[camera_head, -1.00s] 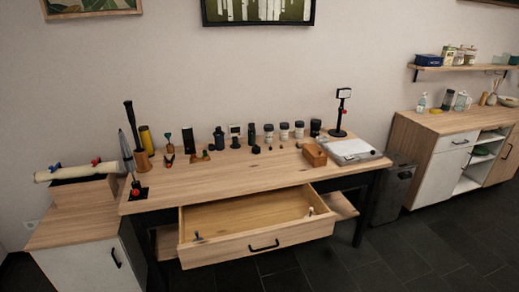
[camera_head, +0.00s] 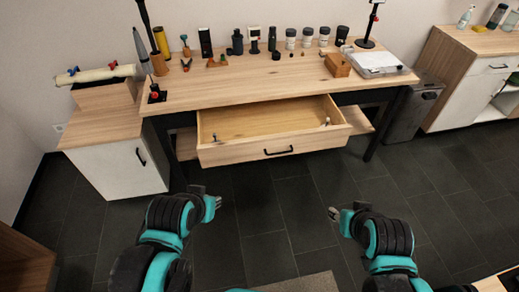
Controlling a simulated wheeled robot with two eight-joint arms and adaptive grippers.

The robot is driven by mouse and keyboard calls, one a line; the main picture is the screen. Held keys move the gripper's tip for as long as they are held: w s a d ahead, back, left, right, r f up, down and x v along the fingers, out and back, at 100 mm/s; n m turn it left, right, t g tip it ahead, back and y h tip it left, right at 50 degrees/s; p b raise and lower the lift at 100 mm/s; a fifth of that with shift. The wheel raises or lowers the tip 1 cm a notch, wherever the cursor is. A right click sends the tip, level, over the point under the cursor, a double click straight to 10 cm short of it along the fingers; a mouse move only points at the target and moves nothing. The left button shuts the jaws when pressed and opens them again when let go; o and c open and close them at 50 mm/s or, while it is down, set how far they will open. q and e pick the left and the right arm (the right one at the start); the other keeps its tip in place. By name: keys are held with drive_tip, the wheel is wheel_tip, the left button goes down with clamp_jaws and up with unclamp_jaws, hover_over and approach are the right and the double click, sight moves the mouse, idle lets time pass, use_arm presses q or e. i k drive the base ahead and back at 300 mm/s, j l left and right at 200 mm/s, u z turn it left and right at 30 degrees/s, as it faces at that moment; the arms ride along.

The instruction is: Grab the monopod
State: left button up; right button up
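A slim black stand (camera_head: 370,24) with a round base, a red knob and a small head stands upright at the back right of the wooden table (camera_head: 230,92). Its top is cut off by the upper picture edge. A tall black stick (camera_head: 145,18) and a grey pointed upright piece (camera_head: 141,50) stand at the table's left end. I cannot tell for sure which one is the monopod. My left gripper (camera_head: 208,202) and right gripper (camera_head: 337,214) are low in front of the table, apart from everything on it. Their finger gaps are not clear.
The table's drawer (camera_head: 235,154) is pulled out towards me, with small items inside. Bottles and jars line the table's back. A wooden block (camera_head: 338,66) and a white clipboard-like tray (camera_head: 378,62) are near the stand.

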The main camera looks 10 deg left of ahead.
sight(141, 4)
drive_tip(key=i+j, duration=0.15)
drive_tip(key=j, duration=0.15)
drive_tip(key=i+j, duration=0.15)
drive_tip(key=j, duration=0.15)
drive_tip(key=i+j+z, duration=0.1)
drive_tip(key=j, duration=0.2)
drive_tip(key=i+j, duration=0.2)
drive_tip(key=j, duration=0.1)
